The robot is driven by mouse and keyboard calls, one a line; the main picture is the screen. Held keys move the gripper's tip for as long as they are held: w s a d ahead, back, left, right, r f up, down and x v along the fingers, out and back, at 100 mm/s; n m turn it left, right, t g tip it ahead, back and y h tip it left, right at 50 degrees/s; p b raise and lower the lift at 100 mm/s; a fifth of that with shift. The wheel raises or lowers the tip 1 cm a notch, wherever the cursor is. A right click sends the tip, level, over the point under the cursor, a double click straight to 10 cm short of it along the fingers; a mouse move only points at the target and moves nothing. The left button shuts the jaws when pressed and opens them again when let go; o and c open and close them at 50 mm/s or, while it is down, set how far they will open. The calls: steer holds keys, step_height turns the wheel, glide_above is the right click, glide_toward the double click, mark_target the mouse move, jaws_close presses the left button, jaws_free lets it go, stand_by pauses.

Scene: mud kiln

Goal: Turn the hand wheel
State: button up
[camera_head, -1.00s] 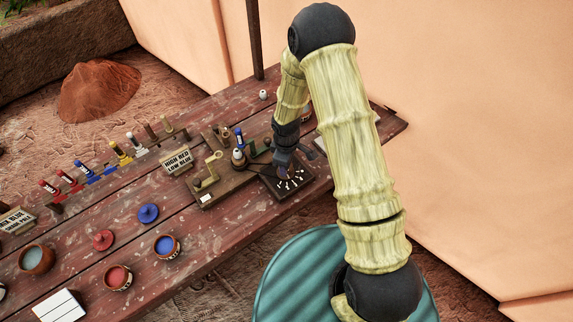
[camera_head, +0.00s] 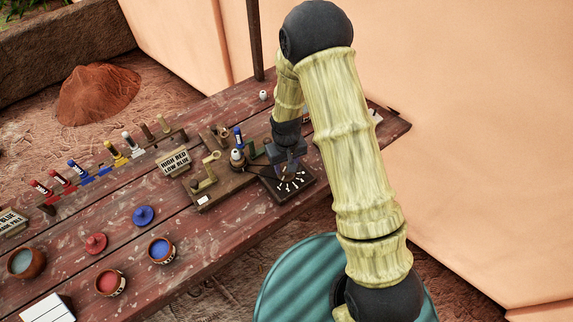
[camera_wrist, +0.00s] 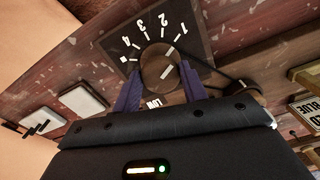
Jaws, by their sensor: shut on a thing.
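The round brown wheel (camera_wrist: 157,64) sits on a dark dial plate (camera_wrist: 203,30) with white numerals and ticks, seen in the wrist view. A white line on the wheel points up and right, toward the numeral 1. My gripper (camera_wrist: 160,78) is shut on the wheel, with one purple finger at each side of it. In the head view my gripper (camera_head: 287,168) is over the dial plate (camera_head: 271,188) at the table's near edge and hides most of the wheel. A "LOW" label shows just below the wheel in the wrist view.
A wooden board with a crank (camera_head: 207,173) and a white-topped post (camera_head: 237,157) stands left of the dial. A "HIGH RED LOW BLUE" sign (camera_head: 174,162), several paint tubes and paint pots (camera_head: 162,250) lie farther left. A teal ribbed round surface (camera_head: 300,280) is in front.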

steer(key=shift+w+a+r+m, duration=0.1)
steer(key=shift+w+r+m, duration=0.05)
steer(key=shift+m, duration=0.25)
steer(key=o, duration=0.7)
steer(key=shift+o, duration=1.3)
step_height(320, 180, up, 17)
steer(key=b, duration=0.2)
steer(key=shift+r, duration=0.15)
